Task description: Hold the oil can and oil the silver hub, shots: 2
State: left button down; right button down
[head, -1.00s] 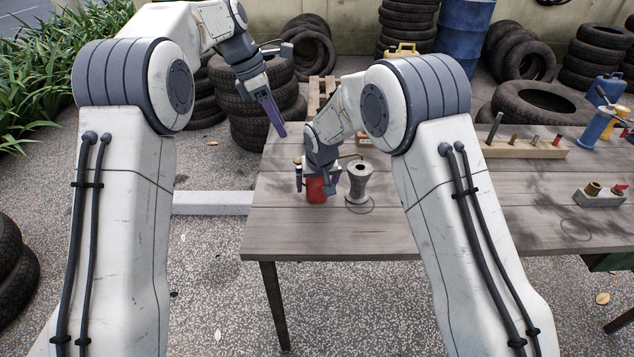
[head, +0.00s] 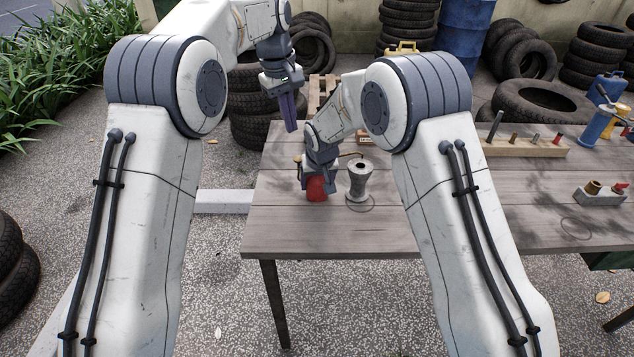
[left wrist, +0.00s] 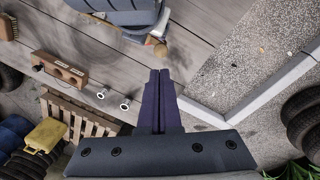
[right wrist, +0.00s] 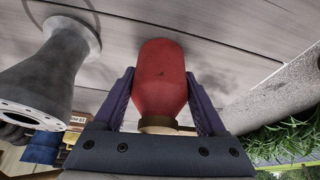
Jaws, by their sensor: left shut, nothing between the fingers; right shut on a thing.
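The red oil can (head: 316,189) is gripped in my right gripper (head: 318,180), near the left end of the table. In the right wrist view the can's red body (right wrist: 162,80) sits between the two fingers. Its thin spout (head: 348,155) reaches right, with its tip over the top of the silver hub (head: 359,184). The hub stands upright on the table, just right of the can, and also shows in the right wrist view (right wrist: 52,68). My left gripper (head: 291,128) is shut and empty, pointing down above the table's back left edge. Its closed fingers fill the middle of the left wrist view (left wrist: 158,100).
The grey wooden table (head: 300,235) is clear in front of the can and hub. A wooden block with pegs (head: 530,146) and a small grey holder (head: 600,196) lie to the right. A blue can (head: 596,125) stands beyond. Tyres are stacked behind the table.

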aim_at(299, 157)
pick_arm(q)
jog(key=shift+w+d+f+m+t+y, duration=0.1)
jog(key=shift+d+f+m+y, duration=0.15)
jog(key=shift+f+m, duration=0.85)
jog(key=shift+d+f+m+t+y, duration=0.1)
jog(key=shift+d+f+m+y, duration=0.1)
jog(key=shift+f+m, duration=0.85)
jog(key=shift+w+d+f+m+t+y, duration=0.15)
jog(key=shift+d+f+m, duration=0.1)
jog(key=shift+f+m, duration=0.8)
jog(key=shift+s, duration=0.1)
jog(key=shift+f, duration=1.35)
jog(key=shift+r, duration=1.45)
jog(key=shift+f, duration=0.15)
